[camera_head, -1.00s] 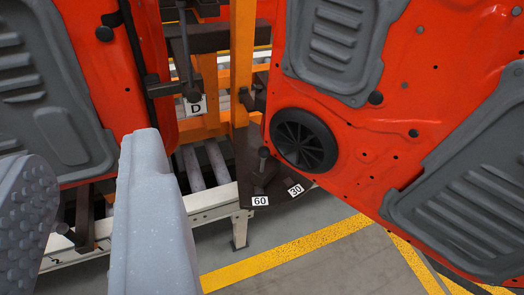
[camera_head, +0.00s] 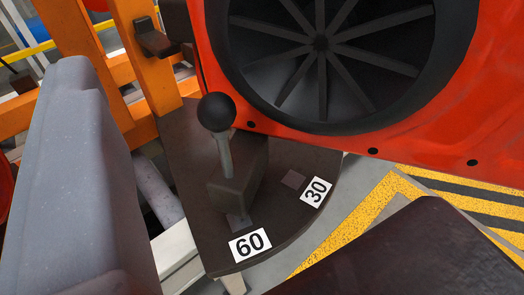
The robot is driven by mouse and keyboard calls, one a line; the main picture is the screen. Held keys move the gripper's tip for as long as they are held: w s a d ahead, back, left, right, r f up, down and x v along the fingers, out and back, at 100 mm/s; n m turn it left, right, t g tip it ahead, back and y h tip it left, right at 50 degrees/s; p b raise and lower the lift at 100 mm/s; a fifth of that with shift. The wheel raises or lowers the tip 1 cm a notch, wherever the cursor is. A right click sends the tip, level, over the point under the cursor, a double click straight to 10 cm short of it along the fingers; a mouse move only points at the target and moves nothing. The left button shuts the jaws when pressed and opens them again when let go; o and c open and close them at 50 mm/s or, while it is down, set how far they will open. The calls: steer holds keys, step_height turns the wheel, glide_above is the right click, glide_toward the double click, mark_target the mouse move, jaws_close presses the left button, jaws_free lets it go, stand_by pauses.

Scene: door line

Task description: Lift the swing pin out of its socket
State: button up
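The swing pin, a round black knob (camera_head: 216,112) on a grey shaft (camera_head: 226,155), stands slightly tilted in a dark block (camera_head: 238,180) on a dark curved plate (camera_head: 190,175). The block's near end lies close to the white "60" label (camera_head: 250,244). The "30" label (camera_head: 317,191) is farther right. Whether the pin is fully seated is hidden by the block. One pale grey finger of my gripper (camera_head: 75,170) shows at the left, apart from the knob. Nothing shows against the visible finger's tip.
A red door panel with a round black ribbed cover (camera_head: 320,45) hangs close behind and right of the knob. An orange post (camera_head: 145,65) stands behind left. A dark rounded shape (camera_head: 415,255), not identifiable, fills the lower right. Yellow and black floor markings (camera_head: 460,195) lie beyond.

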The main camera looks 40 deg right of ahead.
mark_target(222, 143)
steer(key=s+d+f+m+g+h, duration=0.15)
steer(key=d+f+h, duration=0.3)
steer(key=f, duration=0.75)
steer(key=shift+m+t+y, duration=0.25)
steer(key=shift+m, duration=0.1)
steer(key=shift+d+b+x, duration=0.1)
steer(key=shift+b+x, duration=0.3)
steer(key=shift+x, duration=2.9)
steer(key=shift+d+b+x, duration=0.15)
steer(key=shift+b+x, duration=0.25)
steer(key=shift+x, duration=2.9)
